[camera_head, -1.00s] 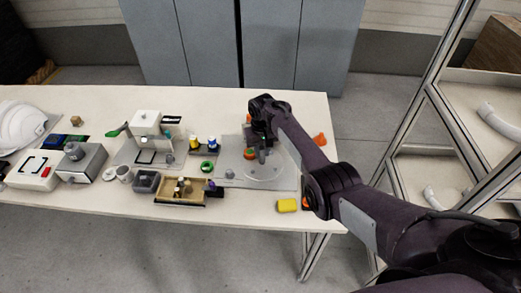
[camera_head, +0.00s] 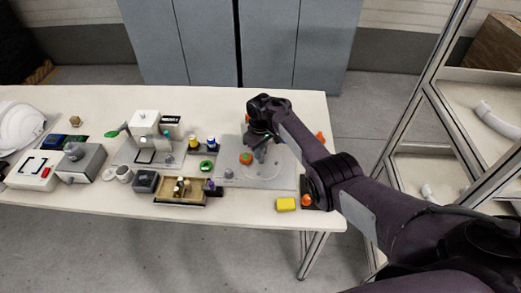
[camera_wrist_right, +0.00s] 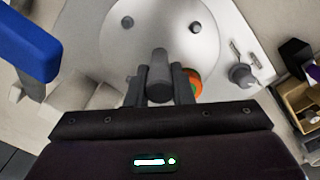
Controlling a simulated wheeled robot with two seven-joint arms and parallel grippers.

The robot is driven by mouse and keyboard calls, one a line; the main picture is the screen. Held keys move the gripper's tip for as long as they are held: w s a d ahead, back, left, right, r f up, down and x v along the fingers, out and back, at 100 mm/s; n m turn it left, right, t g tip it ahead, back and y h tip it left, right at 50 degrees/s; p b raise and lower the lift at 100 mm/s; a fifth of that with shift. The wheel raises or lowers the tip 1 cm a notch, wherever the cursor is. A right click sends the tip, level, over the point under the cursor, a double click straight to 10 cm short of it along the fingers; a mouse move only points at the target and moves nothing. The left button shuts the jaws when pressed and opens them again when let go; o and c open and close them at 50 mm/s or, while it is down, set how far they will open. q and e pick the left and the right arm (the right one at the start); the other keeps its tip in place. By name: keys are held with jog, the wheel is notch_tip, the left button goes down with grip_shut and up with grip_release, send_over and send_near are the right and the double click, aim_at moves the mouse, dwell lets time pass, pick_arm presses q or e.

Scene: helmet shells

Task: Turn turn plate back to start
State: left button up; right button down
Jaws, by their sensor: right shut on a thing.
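The turn plate (camera_head: 272,172) is a pale round disc on a grey base near the table's right end. In the right wrist view the plate (camera_wrist_right: 120,45) fills the top middle, with small dark pegs on it. My right gripper (camera_head: 260,153) is over the plate's far left part. In the right wrist view its fingers (camera_wrist_right: 163,85) are shut around a grey upright peg (camera_wrist_right: 159,62) at the plate. An orange and green round piece (camera_head: 246,158) is beside the gripper, partly hidden by a finger in the wrist view. My left gripper is not in view.
A grey knob (camera_head: 229,173) stands on the base left of the plate. A yellow block (camera_head: 286,204) and an orange piece (camera_head: 306,201) lie near the front right edge. A wooden tray (camera_head: 166,199), small bottles and boxes crowd the table further left.

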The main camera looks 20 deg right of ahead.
jog(key=shift+n, duration=0.7)
jog(key=c, duration=1.3)
grip_release()
jog(key=shift+o, duration=0.2)
jog(key=shift+r, duration=0.1)
notch_tip(320, 180, up, 8)
jog(key=shift+f+p, duration=0.15)
jog(key=shift+p, duration=0.25)
